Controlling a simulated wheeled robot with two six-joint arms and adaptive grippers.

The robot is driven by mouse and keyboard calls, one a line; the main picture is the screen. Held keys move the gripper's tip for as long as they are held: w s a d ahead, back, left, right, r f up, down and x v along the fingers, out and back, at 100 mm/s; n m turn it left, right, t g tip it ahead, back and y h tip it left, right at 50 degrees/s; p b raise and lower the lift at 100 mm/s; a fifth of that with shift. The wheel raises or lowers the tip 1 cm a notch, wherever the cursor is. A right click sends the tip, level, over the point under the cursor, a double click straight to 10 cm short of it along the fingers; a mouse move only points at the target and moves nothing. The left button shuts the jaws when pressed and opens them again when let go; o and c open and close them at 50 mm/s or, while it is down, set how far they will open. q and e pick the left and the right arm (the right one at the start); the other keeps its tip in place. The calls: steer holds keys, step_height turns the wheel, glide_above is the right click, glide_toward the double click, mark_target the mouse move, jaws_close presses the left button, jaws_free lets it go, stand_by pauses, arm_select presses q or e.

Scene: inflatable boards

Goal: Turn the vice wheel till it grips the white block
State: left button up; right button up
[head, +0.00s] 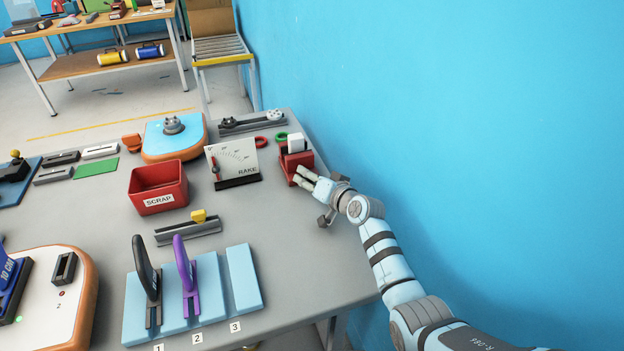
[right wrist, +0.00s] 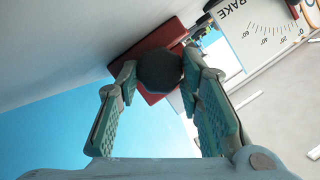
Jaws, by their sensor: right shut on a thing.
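The red vice (head: 290,176) stands on the grey table at the right, near the blue wall. The white block (head: 296,144) sits upright in the top of the vice. I cannot tell whether the jaws touch it. My right gripper (head: 302,175) reaches to the near side of the vice. In the right wrist view, my right gripper (right wrist: 160,75) is shut on the dark, many-sided vice wheel (right wrist: 160,68), one finger on each side. The red vice body (right wrist: 150,42) shows behind the wheel. In the head view the fingers hide the wheel. My left gripper is not in view.
A gauge panel marked RAKE (head: 232,162) stands left of the vice. A red SCRAP bin (head: 158,188) is further left. Green and red rings (head: 261,141) lie behind. The blue wall (head: 450,120) is close on the right. The table in front of the vice is clear.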

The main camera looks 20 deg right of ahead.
steer(key=shift+r, duration=0.1)
steer(key=o, duration=1.2)
steer(key=shift+c, duration=0.2)
steer(key=v, duration=1.2)
